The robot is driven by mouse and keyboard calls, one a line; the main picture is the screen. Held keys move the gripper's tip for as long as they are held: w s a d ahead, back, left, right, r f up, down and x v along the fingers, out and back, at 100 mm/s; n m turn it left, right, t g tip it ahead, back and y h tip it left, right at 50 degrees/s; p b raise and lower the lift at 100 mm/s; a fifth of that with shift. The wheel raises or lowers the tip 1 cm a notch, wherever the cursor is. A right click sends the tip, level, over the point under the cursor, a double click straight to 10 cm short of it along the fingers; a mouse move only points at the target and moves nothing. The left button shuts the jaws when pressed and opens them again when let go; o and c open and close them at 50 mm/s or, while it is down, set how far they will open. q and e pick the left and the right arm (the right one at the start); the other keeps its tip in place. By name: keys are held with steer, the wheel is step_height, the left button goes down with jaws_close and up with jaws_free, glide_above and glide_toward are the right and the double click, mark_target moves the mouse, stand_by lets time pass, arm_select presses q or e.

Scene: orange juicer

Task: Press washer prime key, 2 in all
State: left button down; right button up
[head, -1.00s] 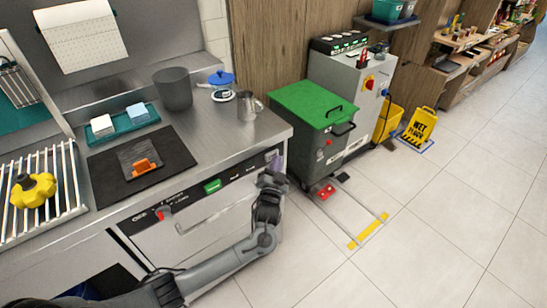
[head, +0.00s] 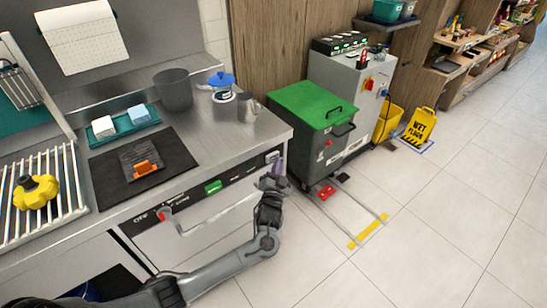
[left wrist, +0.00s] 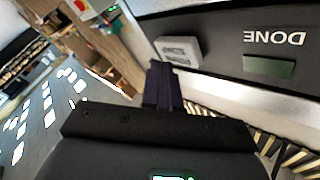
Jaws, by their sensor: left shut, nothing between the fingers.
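The washer's control panel (head: 190,196) runs along the front below the steel counter. A pale grey prime key (head: 272,156) sits at its right end. In the left wrist view the key (left wrist: 178,51) is a raised light block with upside-down lettering, too blurred to read fully. My left gripper (head: 279,168) is shut and empty, just below and in front of the key. In the left wrist view its dark purple fingertips (left wrist: 160,72) are close to the key's lower edge; I cannot tell whether they touch. My right gripper is not in view.
A dark green lamp (left wrist: 268,67) marked DONE is beside the key. A green-lidded bin (head: 312,104) stands close to the right of the counter.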

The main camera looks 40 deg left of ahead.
arm_select(q)
steer(key=shift+d, duration=0.2)
steer(key=shift+s+d+p, duration=0.25)
steer(key=shift+d+p, duration=0.2)
steer(key=shift+d, duration=0.8)
steer(key=shift+s+d+p, duration=0.25)
steer(key=shift+d+p, duration=0.2)
steer(key=shift+d, duration=0.75)
